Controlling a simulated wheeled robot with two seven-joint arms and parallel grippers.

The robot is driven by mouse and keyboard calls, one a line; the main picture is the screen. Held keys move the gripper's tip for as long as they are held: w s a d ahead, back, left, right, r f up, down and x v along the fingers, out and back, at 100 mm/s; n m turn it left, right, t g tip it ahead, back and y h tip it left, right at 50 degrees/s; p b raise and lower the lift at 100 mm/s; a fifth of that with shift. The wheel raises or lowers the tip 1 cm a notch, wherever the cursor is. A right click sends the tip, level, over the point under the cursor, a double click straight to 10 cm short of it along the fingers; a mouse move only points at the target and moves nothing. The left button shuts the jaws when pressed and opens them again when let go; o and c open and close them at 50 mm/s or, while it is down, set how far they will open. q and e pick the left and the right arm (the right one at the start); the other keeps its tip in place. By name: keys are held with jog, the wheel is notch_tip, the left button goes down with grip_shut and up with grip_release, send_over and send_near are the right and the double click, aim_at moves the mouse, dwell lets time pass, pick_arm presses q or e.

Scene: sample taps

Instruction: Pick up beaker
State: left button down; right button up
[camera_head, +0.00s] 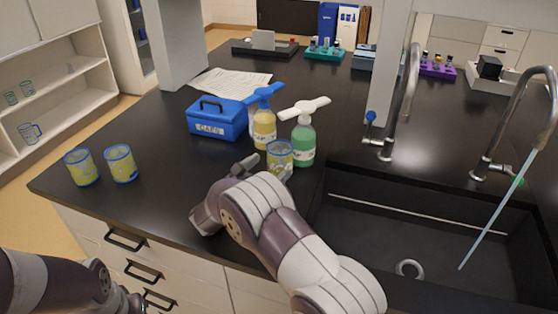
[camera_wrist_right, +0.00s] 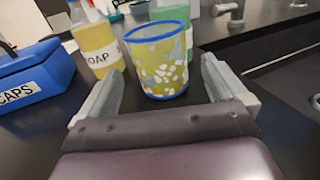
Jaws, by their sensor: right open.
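A beaker with a blue rim and yellow-green contents (camera_head: 280,155) stands upright on the black counter, in front of the soap bottles. In the right wrist view the beaker (camera_wrist_right: 158,62) shows pale blobs and sits between my open fingers near their tips, with a gap on each side. My right gripper (camera_head: 266,168) is open, low over the counter and pointing at the beaker; its fingers also show in the wrist view (camera_wrist_right: 162,85). Two similar beakers stand at the counter's left, a left one (camera_head: 81,168) and a right one (camera_head: 121,164). My left arm shows at bottom left, but its gripper fingers are out of view.
A yellow soap bottle (camera_head: 264,129) and a green bottle (camera_head: 303,143) stand close behind the beaker. A blue CAPS box (camera_head: 217,119) is left of them. The black sink (camera_head: 420,240) opens to the right, with two taps; water runs from the right tap.

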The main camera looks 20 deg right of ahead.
aim_at(280, 158)
jog(key=x, duration=0.5)
jog(key=shift+w+d+p, duration=0.25)
jog(key=shift+d+p, duration=0.05)
jog(key=shift+p, duration=0.1)
jog(key=c, duration=1.1)
